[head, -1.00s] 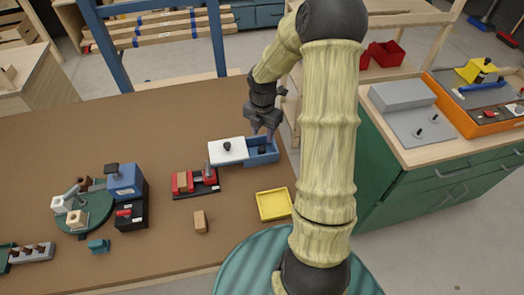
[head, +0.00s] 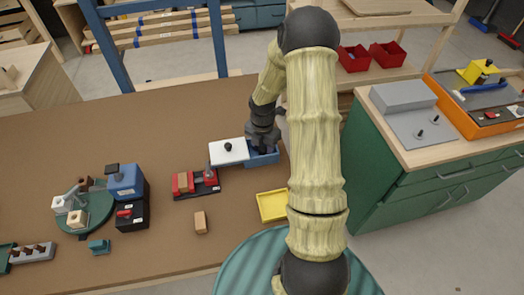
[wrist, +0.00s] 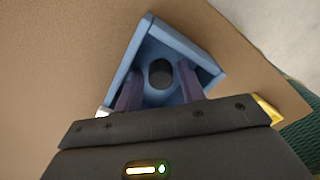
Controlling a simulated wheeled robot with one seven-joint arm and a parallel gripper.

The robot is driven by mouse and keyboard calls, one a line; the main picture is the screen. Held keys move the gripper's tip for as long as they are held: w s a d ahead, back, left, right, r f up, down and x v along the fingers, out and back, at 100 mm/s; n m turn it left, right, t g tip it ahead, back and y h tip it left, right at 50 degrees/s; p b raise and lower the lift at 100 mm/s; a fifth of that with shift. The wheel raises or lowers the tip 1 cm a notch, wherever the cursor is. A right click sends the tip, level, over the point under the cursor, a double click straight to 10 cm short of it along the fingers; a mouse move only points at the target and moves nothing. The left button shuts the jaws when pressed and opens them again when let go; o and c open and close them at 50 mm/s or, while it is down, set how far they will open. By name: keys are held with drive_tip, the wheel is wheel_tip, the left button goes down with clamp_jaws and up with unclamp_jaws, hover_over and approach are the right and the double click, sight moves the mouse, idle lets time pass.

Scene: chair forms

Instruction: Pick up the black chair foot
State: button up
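The black chair foot (wrist: 160,73) is a small dark round piece inside the blue box (wrist: 155,34). In the wrist view it lies between my two fingers, with a gap on each side. My gripper (wrist: 160,82) is open, with its fingers reaching down into the box. In the head view my gripper (head: 264,147) is over the blue box (head: 264,159) and hides the foot. The box's white lid (head: 236,154) with a black knob sits at its left side.
A red block fixture (head: 195,183) stands to the left of the box. A yellow tray (head: 272,206) and a small wooden block (head: 200,222) are nearer. The brown table between is clear.

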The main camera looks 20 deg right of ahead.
sight(263, 148)
idle(0.5)
drive_tip(key=c, duration=0.7)
wheel_tip(263, 148, up, 10)
drive_tip(key=shift+f, duration=0.1)
idle(0.8)
